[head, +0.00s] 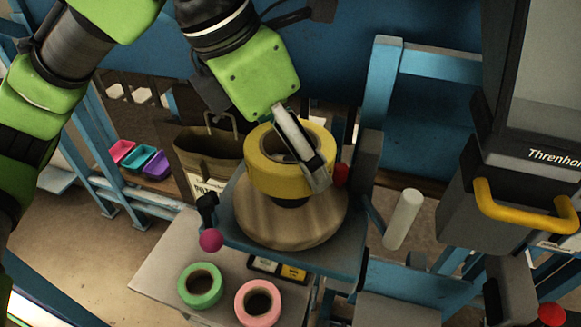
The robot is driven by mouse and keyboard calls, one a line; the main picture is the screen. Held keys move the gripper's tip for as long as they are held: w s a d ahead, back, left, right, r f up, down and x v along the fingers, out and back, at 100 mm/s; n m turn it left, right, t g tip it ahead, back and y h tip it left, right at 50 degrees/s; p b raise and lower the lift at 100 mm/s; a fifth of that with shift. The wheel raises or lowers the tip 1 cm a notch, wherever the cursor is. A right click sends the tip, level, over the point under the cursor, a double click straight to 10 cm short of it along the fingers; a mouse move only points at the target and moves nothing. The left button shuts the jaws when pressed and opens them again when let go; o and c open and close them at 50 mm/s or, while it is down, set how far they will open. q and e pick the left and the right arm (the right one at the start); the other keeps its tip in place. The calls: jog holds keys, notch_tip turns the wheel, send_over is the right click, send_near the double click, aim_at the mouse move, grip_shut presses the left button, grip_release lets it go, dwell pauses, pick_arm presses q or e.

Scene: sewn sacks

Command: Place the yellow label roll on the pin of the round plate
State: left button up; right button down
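The yellow label roll (262,176) is held nearly level above the round plate (262,221), which has a wood-grain top. My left gripper (312,165) comes down from above onto the roll's right front wall. One finger lies over the roll's outer face, and the other seems to be in its hole; the gripper looks shut on the wall. A dark piece (291,203) shows between the roll's underside and the plate; I cannot tell whether it is the pin or the gripper's fingertip. The roll hides the plate's middle. My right gripper is not in view.
A green roll (187,287) and a pink roll (246,291) lie on the grey table (160,265) in front. A magenta knob (211,240), a red knob (341,174) and a white cylinder (403,219) are near the plate. A grey machine with a yellow handle (525,222) stands at right.

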aim_at(260, 153)
pick_arm(q)
notch_tip(260, 153, down, 2)
jog(key=shift+s+a+f, duration=0.1)
jog(key=shift+s+f, duration=0.05)
jog(key=f+p, duration=0.1)
jog(key=f, duration=0.2)
jog(key=shift+w, duration=0.2)
jog(key=shift+s, duration=0.1)
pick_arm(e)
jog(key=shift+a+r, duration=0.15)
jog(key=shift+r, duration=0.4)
pick_arm(q)
jog(key=o, duration=1.1)
jog(key=shift+o, duration=0.7)
jog(key=b+v, duration=0.2)
jog(key=v, duration=0.9)
jog(key=shift+r, duration=0.55)
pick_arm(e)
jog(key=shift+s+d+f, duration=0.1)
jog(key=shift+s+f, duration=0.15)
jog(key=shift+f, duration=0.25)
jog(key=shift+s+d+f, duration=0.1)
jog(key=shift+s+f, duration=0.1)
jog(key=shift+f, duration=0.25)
pick_arm(q)
jog(key=shift+a, duration=0.1)
